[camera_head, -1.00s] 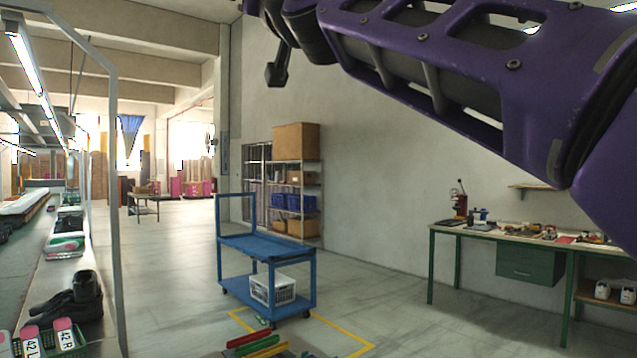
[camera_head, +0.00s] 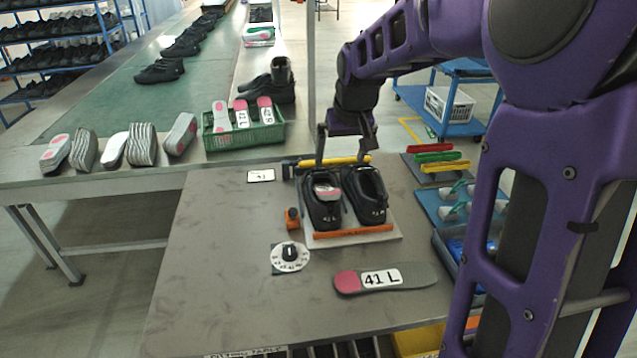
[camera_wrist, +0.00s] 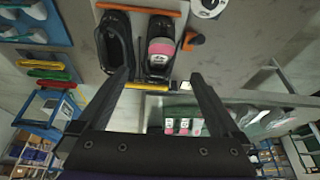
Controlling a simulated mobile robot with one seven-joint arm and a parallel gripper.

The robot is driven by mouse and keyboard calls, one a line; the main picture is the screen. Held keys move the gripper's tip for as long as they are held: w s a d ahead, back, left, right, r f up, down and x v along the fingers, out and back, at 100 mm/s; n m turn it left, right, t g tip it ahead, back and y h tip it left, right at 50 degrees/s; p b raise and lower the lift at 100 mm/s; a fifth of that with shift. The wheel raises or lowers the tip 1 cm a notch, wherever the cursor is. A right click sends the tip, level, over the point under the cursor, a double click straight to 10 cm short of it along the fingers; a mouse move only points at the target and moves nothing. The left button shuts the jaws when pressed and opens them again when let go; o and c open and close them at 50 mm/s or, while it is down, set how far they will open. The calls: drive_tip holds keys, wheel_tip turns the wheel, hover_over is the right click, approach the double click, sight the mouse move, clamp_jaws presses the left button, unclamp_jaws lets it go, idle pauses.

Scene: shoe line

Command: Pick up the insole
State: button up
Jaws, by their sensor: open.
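A grey insole with a pink heel and a label "41 L" (camera_head: 385,280) lies flat on the grey table, in front of a pair of black shoes. The left shoe (camera_head: 321,212) has a pink and white piece (camera_head: 326,191) inside, seemingly another insole; it also shows in the wrist view (camera_wrist: 161,48). The right shoe (camera_head: 365,196) looks empty. More labelled insoles (camera_head: 242,113) stand in a green crate (camera_head: 245,138). My gripper (camera_head: 343,148) is open and empty, above the far ends of the shoes, apart from the "41 L" insole; its fingers (camera_wrist: 160,80) show in the wrist view.
The shoes sit on a light board with an orange bar (camera_head: 353,231). A yellow roller-like bar (camera_head: 333,161) lies behind them. A dial (camera_head: 290,257) and a small orange object (camera_head: 292,218) are left of them. Blue trays (camera_head: 462,212) stand right. The table's front left is clear.

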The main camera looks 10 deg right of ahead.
drive_tip(key=b, duration=0.2)
approach(330, 192)
drive_tip(key=x, duration=0.5)
drive_tip(key=shift+s, duration=0.1)
drive_tip(key=b+x, duration=0.1)
drive_tip(key=x, duration=0.4)
drive_tip(key=shift+f, duration=0.2)
drive_tip(key=c, duration=1.3)
drive_tip(key=shift+o, duration=0.2)
drive_tip(key=shift+r, duration=0.15)
